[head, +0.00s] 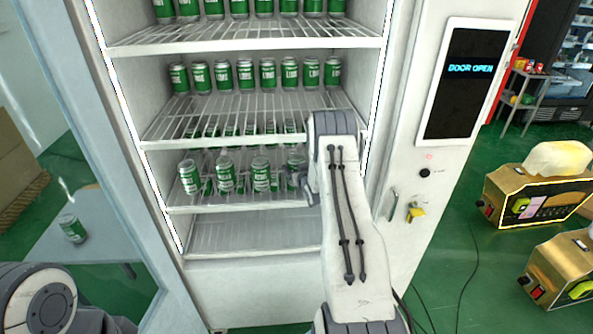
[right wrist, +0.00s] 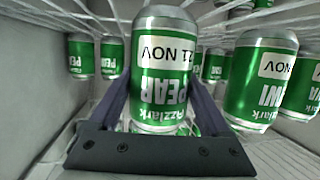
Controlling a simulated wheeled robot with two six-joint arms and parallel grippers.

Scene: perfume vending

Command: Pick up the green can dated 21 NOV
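A green can marked 21 NOV and PEAR (right wrist: 160,85) stands between the two fingers of my right gripper (right wrist: 160,100) in the right wrist view, where its lettering appears upside down. The fingers lie close along both its sides; whether they press on it is not clear. In the head view this appears to be the rightmost front can (head: 296,160) on the lowest stocked shelf, partly hidden by my right arm. The right gripper (head: 302,188) shows there at the shelf front. My left gripper is out of view.
A neighbouring green can (right wrist: 262,85) with a partly hidden NOV date stands close beside. Other cans (head: 225,175) share the shelf. A wire shelf (head: 180,125) runs above, and the bottom shelf (head: 250,235) is empty. The open glass door (head: 90,140) stands at left.

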